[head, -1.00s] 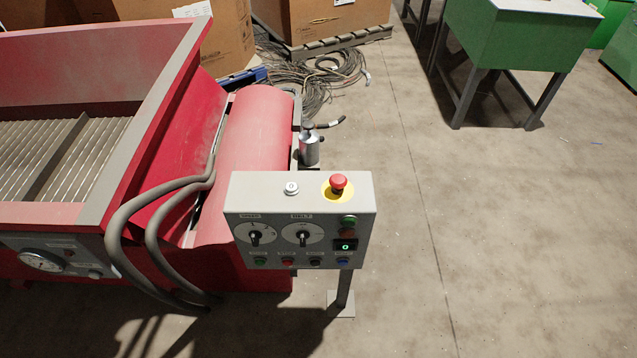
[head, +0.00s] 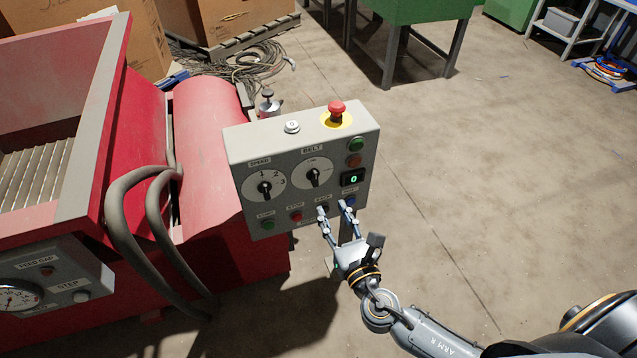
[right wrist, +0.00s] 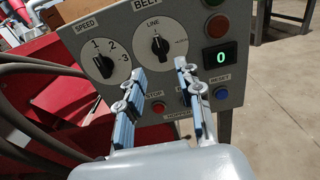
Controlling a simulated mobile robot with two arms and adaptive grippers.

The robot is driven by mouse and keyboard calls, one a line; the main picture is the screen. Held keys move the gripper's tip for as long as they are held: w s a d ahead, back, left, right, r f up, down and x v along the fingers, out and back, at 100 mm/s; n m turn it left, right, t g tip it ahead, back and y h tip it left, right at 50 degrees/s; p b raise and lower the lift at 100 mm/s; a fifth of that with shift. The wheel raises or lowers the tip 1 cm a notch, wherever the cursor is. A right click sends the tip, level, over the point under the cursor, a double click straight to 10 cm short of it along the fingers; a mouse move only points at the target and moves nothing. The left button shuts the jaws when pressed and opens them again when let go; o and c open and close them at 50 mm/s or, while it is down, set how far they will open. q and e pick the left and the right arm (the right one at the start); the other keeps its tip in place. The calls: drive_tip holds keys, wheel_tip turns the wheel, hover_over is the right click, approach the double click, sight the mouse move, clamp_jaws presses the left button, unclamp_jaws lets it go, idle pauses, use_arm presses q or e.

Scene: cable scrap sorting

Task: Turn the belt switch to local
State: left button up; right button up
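The belt switch (head: 313,177) is a black knob on a white round dial, under the label BELT on the grey control box. In the right wrist view the belt switch (right wrist: 160,44) has its pointer up toward the word LINE; a second word at the dial's right is too small to read surely. My right gripper (head: 334,207) is open and empty, its fingers apart in front of the box's lower part, below the belt switch. In the right wrist view my right gripper (right wrist: 160,72) has its fingertips below and either side of the knob, apart from it. My left gripper is not in view.
The speed dial (head: 265,188) is left of the belt switch. Several push buttons line the box's lower edge, and a red emergency stop (head: 336,111) stands on top. A red machine (head: 209,160) with grey hoses (head: 130,215) is at the left.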

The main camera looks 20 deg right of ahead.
sight(316, 180)
drive_tip(key=w, duration=1)
drive_tip(key=shift+a, duration=0.25)
clamp_jaws()
